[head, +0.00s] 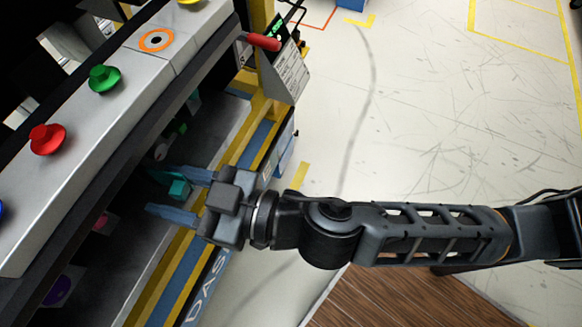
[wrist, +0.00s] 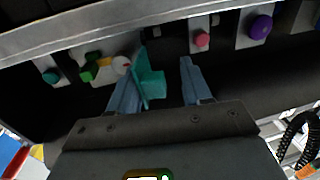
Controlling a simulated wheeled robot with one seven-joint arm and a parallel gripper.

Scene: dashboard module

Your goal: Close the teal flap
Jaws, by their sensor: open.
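The teal flap (wrist: 152,86) stands out from the dark front panel in the wrist view. It also shows in the head view (head: 179,188), partly hidden by my gripper's upper finger. My gripper (head: 155,190) is open, with its two blue-grey fingers reaching in under the console's upper ledge. In the wrist view, the flap is between the fingers of my gripper (wrist: 161,63), close beside the left finger and away from the right one. I cannot tell whether the left finger touches it.
A pink knob (wrist: 202,40) and a purple knob (wrist: 261,27) sit right of the flap in the wrist view. A green block (wrist: 89,72) and a teal knob (wrist: 51,77) sit left. The grey ledge (head: 130,130) overhangs the panel. Open floor (head: 440,130) lies right of the console.

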